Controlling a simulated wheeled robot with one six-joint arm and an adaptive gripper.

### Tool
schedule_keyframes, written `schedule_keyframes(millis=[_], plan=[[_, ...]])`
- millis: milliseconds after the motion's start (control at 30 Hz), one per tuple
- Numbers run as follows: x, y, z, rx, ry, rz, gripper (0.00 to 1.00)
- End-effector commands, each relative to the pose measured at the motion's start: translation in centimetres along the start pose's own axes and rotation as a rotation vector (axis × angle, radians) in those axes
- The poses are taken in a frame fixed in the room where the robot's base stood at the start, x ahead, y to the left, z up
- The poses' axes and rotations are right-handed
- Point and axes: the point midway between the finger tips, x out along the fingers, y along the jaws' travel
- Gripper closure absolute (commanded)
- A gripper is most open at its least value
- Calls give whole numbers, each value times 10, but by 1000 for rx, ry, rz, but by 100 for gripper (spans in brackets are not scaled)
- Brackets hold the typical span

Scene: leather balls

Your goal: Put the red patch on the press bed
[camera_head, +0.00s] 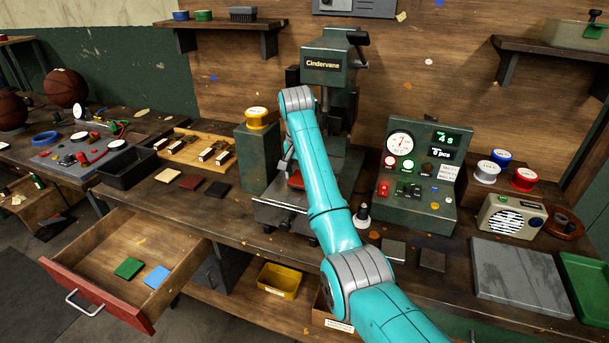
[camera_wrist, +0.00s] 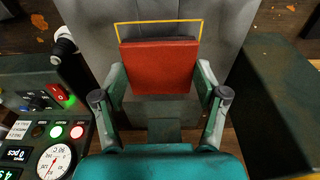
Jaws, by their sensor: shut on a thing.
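The red patch (camera_wrist: 158,66) is held between the two fingers of my gripper (camera_wrist: 161,78) in the wrist view. A small part of the patch (camera_head: 296,180) shows beside my arm in the head view. The grey press bed (camera_wrist: 98,18) lies beneath it, with a yellow outline (camera_wrist: 160,22) marked on it. The patch covers part of the outline; its top strip and upper sides show past the patch's upper edge. I cannot tell whether the patch touches the bed. My arm hides part of the press (camera_head: 335,62) and the bed (camera_head: 272,205) in the head view.
A control box (camera_head: 424,172) stands right of the press, and a green metal box (camera_head: 258,158) stands left. A dark-handled lever (camera_wrist: 64,42) is near the bed. An open drawer (camera_head: 110,262) holds green and blue patches. Loose patches lie on the bench left.

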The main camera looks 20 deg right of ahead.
Motion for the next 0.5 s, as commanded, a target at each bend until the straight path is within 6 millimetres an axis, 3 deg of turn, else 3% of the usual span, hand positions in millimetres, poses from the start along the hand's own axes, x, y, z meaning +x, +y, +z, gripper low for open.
schedule_keyframes(millis=[433,467,500], plan=[[11,-2,4,-1,1,-1,62],[10,-2,4,-1,1,-1,20],[10,-2,4,-1,1,-1,10]])
